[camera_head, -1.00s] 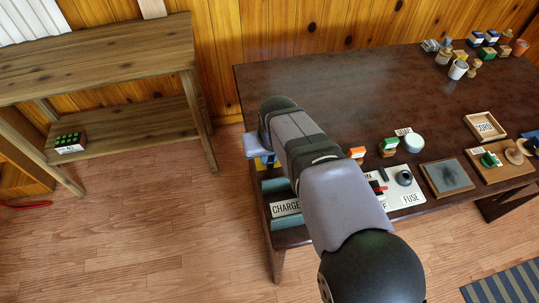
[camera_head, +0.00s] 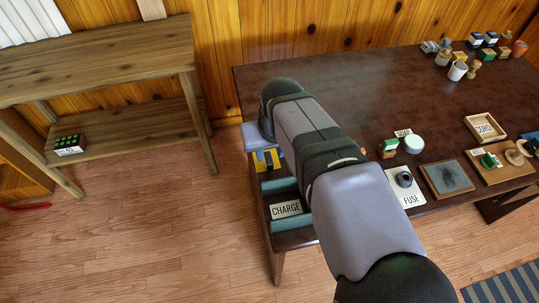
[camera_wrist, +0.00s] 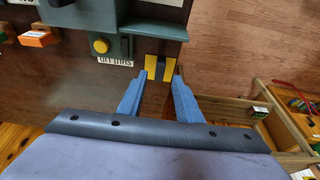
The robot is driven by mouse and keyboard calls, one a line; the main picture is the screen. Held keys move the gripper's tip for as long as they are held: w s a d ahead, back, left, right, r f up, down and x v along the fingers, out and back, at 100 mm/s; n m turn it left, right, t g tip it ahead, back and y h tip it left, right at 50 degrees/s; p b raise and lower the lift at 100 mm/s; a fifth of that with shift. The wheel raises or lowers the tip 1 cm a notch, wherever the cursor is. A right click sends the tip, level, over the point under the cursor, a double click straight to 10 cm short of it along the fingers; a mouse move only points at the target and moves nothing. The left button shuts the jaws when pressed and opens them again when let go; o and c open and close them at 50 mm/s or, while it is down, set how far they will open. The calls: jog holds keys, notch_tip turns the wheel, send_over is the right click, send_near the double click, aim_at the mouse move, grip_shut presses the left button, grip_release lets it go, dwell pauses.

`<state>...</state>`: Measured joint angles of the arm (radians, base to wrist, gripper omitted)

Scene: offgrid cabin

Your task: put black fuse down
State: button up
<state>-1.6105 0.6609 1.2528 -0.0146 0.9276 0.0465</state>
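My gripper (camera_wrist: 153,82) shows in the wrist view with its two blue fingers spread and a clear gap between them. Beyond the fingertips is a yellow piece with dark stripes (camera_wrist: 160,67); whether a finger touches it I cannot tell. It also shows below my wrist in the head view (camera_head: 265,160). I cannot pick out a black fuse for certain. A round black piece (camera_head: 404,178) stands on the white FUSE panel (camera_head: 411,199), partly covered by my arm. A teal CHARGE tray (camera_head: 285,224) is at the table's near left corner.
The dark table (camera_head: 340,85) has free room at its back left. A green-and-white block (camera_head: 389,147), white cup (camera_head: 414,144), grey pad (camera_head: 447,178) and CORD tray (camera_head: 484,126) stand to the right. A grey-green box with a yellow button (camera_wrist: 101,45) is beside the fingers.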

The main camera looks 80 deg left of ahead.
jog(key=v, duration=0.6)
jog(key=shift+r, duration=0.15)
jog(key=w+d+m, duration=0.1)
jog(key=w+d, duration=0.1)
jog(key=w, duration=0.3)
jog(key=w+d+f+m, duration=0.1)
jog(key=w+d, duration=0.2)
jog(key=w, duration=0.3)
jog(key=w+d+f+m+t, duration=0.1)
jog(key=w+d, duration=0.1)
jog(key=w, duration=0.3)
jog(key=shift+w+d+m+h, duration=0.25)
jog(key=shift+d+m+h, duration=0.05)
jog(key=shift+h, duration=0.1)
jog(key=w+d+f+m+h, duration=0.1)
jog(key=w+d+f+m, duration=0.25)
jog(key=w+d, duration=1.05)
jog(key=w+d+f+m+h, duration=0.15)
jog(key=d+m, duration=0.35)
jog(key=d, duration=1.3)
jog(key=s+d+f+m, duration=0.2)
jog(key=s+d+m, duration=0.1)
jog(key=d, duration=0.5)
jog(key=s+d+f+m+g, duration=0.1)
jog(key=s+d+f+m, duration=0.2)
jog(key=s+d, duration=0.2)
jog(key=d, duration=0.3)
jog(key=shift+d+f, duration=0.15)
jog(key=shift+d, duration=0.25)
